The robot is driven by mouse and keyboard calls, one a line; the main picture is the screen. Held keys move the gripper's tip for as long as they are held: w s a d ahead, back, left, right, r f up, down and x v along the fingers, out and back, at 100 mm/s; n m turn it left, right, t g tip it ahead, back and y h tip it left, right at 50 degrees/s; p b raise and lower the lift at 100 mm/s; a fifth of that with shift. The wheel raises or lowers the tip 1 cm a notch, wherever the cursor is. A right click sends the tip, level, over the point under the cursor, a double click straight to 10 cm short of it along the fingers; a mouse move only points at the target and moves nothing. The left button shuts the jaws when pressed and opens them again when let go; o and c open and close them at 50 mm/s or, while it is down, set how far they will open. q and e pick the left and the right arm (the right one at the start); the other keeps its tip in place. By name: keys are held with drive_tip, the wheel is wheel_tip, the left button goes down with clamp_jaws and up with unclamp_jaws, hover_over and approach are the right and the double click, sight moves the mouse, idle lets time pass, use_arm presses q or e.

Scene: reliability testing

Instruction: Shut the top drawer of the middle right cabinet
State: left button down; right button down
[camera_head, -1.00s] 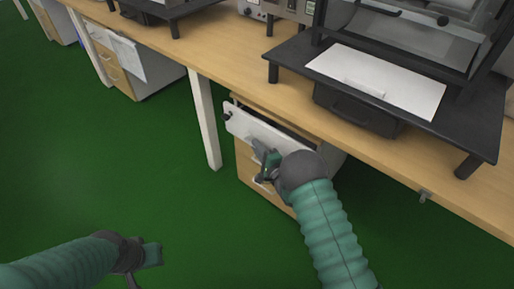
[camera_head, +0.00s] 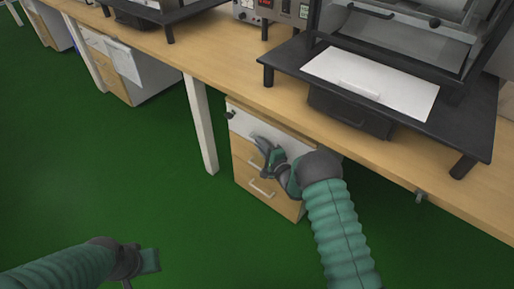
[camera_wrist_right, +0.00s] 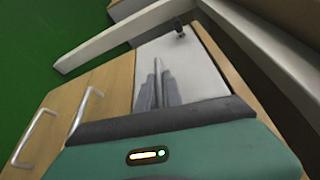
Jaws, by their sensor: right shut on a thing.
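The cabinet under the bench has a white top drawer front (camera_head: 243,122) with a dark lock at its upper left and wooden drawers below. That top drawer looks in, about level with the lower fronts; I cannot tell if a small gap remains. My right gripper (camera_head: 262,146) is at the middle of the white front, its fingers together; the wrist view shows the fingertips (camera_wrist_right: 158,75) against the white front (camera_wrist_right: 200,65). The top drawer's handle is hidden by the fingers. My left gripper (camera_head: 150,262) hangs over the floor at lower left, away from the cabinet; its jaws are unclear.
The wooden bench top (camera_head: 215,85) overhangs the cabinet. A white bench leg (camera_head: 202,125) stands just left of it. A black stand (camera_head: 450,125) with a machine is above. Another cabinet (camera_head: 125,75) is farther left. Green floor (camera_head: 120,180) is open in front.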

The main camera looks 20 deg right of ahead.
drive_tip(key=c, duration=1.5)
unclamp_jaws()
drive_tip(key=shift+w+d+f, duration=0.1)
drive_tip(key=shift+d+f, duration=0.05)
drive_tip(key=shift+d, duration=0.1)
drive_tip(key=shift+s, duration=0.2)
drive_tip(key=p+v, duration=0.6)
drive_tip(key=v, duration=1)
drive_tip(key=shift+s, duration=0.25)
